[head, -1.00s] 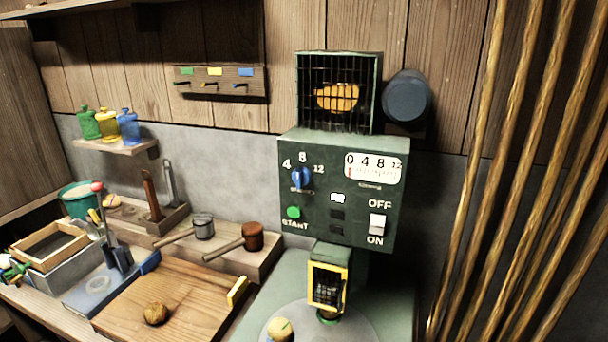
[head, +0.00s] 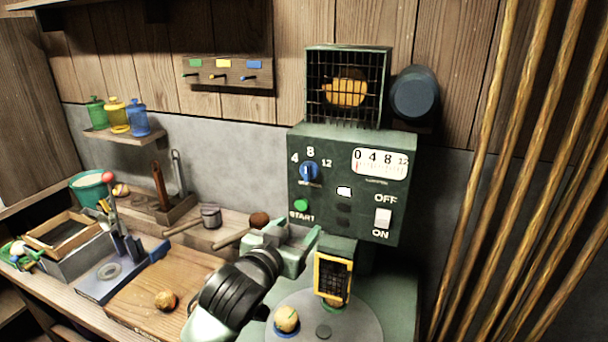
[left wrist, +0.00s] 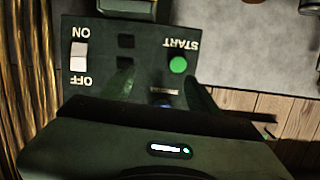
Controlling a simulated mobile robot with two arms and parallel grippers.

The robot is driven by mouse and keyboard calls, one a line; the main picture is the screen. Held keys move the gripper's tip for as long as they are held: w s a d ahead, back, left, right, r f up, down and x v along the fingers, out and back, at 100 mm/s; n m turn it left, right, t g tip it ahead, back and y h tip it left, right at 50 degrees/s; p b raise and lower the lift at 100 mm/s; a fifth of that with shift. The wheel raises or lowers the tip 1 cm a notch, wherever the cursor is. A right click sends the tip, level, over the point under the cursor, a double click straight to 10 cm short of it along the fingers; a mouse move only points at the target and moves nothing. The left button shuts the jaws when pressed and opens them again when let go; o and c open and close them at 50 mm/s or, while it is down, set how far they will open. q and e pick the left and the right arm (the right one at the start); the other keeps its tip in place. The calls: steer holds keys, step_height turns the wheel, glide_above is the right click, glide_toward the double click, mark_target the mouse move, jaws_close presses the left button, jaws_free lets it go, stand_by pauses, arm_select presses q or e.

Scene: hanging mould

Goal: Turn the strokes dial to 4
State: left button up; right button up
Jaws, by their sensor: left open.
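The blue strokes dial (head: 309,172) is on the front of the green machine (head: 347,215), below the marks 4, 8 and 12. Its pointer looks turned up near 8, but is too small to read surely. My left gripper (head: 300,240) is open and empty, in front of the machine, lower than the dial and not touching it. In the left wrist view the panel is upside down. The two fingers (left wrist: 162,90) show there, with a bit of the blue dial (left wrist: 163,103) between them in the picture; the rest is hidden by the gripper body.
The green START button (head: 301,205) is just below the dial, and the white ON/OFF switch (head: 383,218) is at the panel's right. A yellow-framed part (head: 333,275) stands below over a round plate (head: 350,325). Pans and a wooden board (head: 130,300) lie left.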

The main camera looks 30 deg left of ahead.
arm_select(q)
steer(key=t, duration=0.2)
glide_toward(306, 173)
steer(key=w, duration=0.1)
steer(key=shift+n+y, duration=0.4)
steer(key=p+x, duration=0.1)
steer(key=x, duration=0.6)
steer(key=shift+w+f+p, duration=0.1)
steer(key=shift+w+p, duration=0.25)
steer(key=shift+w, duration=0.05)
jaws_close()
